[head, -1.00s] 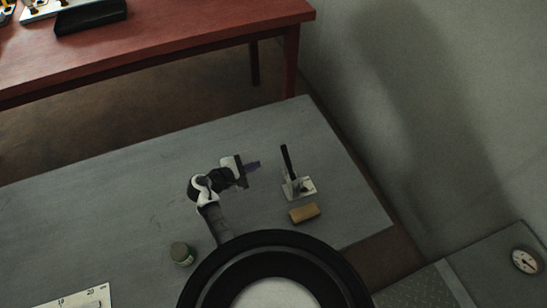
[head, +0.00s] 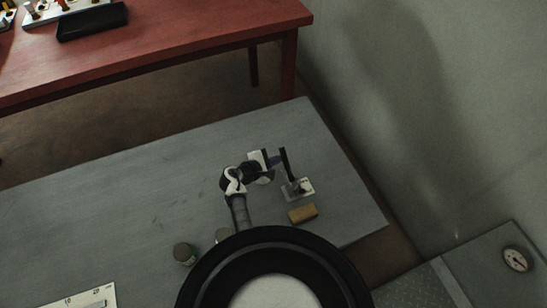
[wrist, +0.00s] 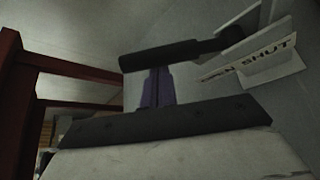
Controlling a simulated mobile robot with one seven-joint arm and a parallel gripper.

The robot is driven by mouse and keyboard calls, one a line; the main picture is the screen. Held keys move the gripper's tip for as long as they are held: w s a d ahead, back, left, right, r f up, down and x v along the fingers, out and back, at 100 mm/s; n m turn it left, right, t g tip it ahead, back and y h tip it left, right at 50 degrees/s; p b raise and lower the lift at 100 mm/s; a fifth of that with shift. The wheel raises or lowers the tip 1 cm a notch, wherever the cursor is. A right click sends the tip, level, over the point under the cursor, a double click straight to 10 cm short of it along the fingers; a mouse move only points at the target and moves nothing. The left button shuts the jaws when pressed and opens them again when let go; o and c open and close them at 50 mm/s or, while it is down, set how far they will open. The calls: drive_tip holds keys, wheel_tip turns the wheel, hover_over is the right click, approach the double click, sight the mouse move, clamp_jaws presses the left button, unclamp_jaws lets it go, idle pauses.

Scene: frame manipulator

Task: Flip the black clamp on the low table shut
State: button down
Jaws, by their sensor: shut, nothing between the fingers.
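The black clamp stands on the low grey table (head: 130,200), its black handle (head: 286,162) sticking up from a pale base plate (head: 303,191). In the wrist view the handle (wrist: 165,56) lies across the picture just beyond my fingertips, and a white plate lettered "SHUT" and partly hidden "OPEN" (wrist: 262,62) shows at the right. My gripper (head: 276,161) is immediately left of the handle. Its purple fingers (wrist: 157,90) are together and empty, close to the handle; I cannot tell whether they touch it.
A tan block (head: 303,213) lies just in front of the clamp base. A green tin (head: 184,254) and a pale round-topped object (head: 223,236) stand near my arm. A red table (head: 160,45) stands behind. The low table's left side is mostly clear.

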sight(285, 159)
drive_tip(key=shift+s+d+r+m+t+b, duration=0.1)
drive_tip(key=shift+s+r+m+t+b, duration=0.2)
drive_tip(key=shift+t+b, duration=0.1)
idle(0.5)
drive_tip(key=m+t+b, duration=0.1)
drive_tip(key=s+r+m+b, duration=0.1)
drive_tip(key=b, duration=0.1)
drive_tip(key=s+d+m+t+b, duration=0.1)
drive_tip(key=b, duration=0.1)
drive_tip(key=shift+r+t, duration=0.25)
drive_tip(key=shift+t, duration=0.05)
drive_tip(key=s+d+r+m+t+h+b, duration=0.1)
drive_tip(key=s+m+b, duration=0.4)
drive_tip(key=b, duration=0.6)
drive_tip(key=shift+s+d+r+t+b, duration=0.25)
drive_tip(key=shift+d+r+t+b, duration=0.25)
drive_tip(key=shift+t, duration=0.3)
drive_tip(key=shift+s+d, duration=0.1)
